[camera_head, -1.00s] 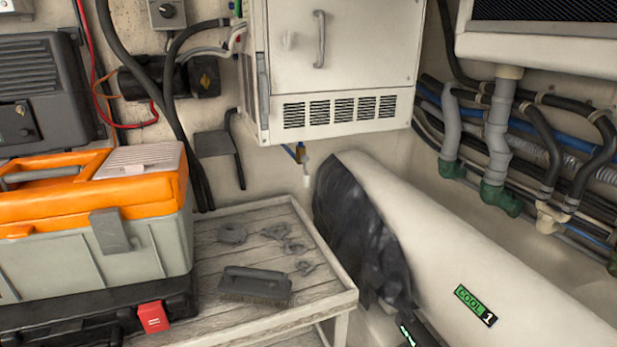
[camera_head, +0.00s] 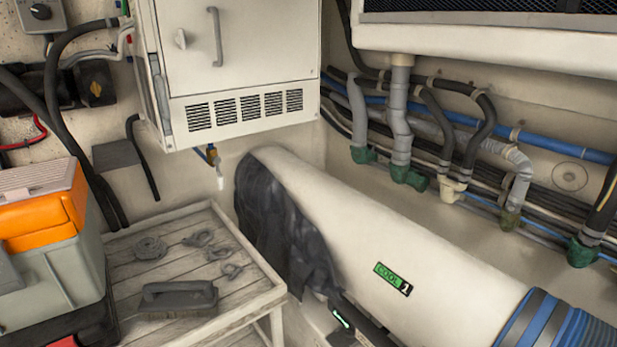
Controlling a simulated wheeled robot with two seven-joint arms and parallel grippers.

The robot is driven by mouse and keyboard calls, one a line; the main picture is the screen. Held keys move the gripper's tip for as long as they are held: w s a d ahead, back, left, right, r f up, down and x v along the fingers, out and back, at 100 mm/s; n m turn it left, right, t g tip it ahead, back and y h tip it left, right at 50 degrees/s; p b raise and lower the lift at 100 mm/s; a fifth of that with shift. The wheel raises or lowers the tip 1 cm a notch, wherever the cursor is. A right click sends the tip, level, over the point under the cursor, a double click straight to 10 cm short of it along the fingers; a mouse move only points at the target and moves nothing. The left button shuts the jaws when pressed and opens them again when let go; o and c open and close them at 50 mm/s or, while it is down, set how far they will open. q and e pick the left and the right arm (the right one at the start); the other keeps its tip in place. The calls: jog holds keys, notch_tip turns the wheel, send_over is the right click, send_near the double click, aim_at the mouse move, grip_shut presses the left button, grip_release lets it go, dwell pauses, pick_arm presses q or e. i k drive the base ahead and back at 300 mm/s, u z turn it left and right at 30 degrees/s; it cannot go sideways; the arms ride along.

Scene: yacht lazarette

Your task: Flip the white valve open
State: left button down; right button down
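A small valve (camera_head: 219,180) with a white hanging end and a brass-coloured body sits under the white cabinet, near its lower front edge. The white part points down. It is small in the picture, so I cannot tell whether it is open or shut. Neither of my grippers is in view.
The white cabinet (camera_head: 240,60) with a vented front hangs above the valve. A slatted bench (camera_head: 150,275) below holds a brush (camera_head: 178,300) and rope coils. A large white duct (camera_head: 350,235) with dark cloth (camera_head: 275,220) lies right of the valve. An orange-and-grey toolbox (camera_head: 45,235) stands left.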

aim_at(216, 160)
jog(key=z, duration=0.15)
jog(key=k, duration=0.8)
jog(key=u, duration=1.3)
jog(key=i, duration=0.5)
